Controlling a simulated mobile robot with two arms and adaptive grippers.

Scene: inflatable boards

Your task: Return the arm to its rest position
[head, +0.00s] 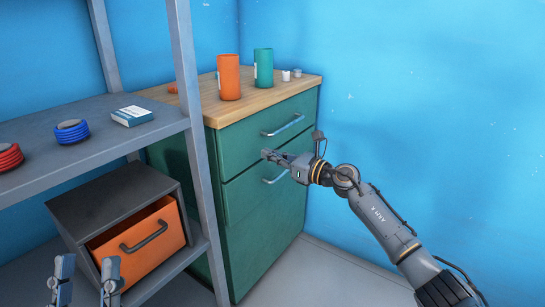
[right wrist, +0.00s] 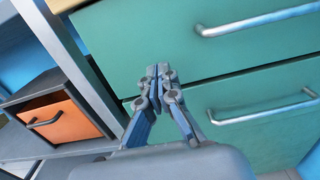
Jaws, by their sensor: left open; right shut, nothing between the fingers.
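My right gripper (head: 268,155) is in front of the green cabinet (head: 262,215), near the gap between its upper drawers. In the right wrist view the right gripper (right wrist: 157,72) is shut with nothing between its fingers. The handle of the top drawer (right wrist: 255,18) and the handle of the drawer below (right wrist: 265,112) lie to its right, apart from the fingers. The right arm (head: 380,215) reaches in from the lower right. My left gripper (head: 85,280) is at the bottom left of the head view, fingers spread and empty, in front of the grey shelf unit.
An orange cup (head: 229,78) and a green cup (head: 264,68) stand on the wooden cabinet top (head: 290,90). The grey shelf (head: 60,112) holds a blue coil (head: 72,132), a red coil (head: 9,157) and a small box (head: 132,116). A box with an orange drawer (head: 150,245) sits below.

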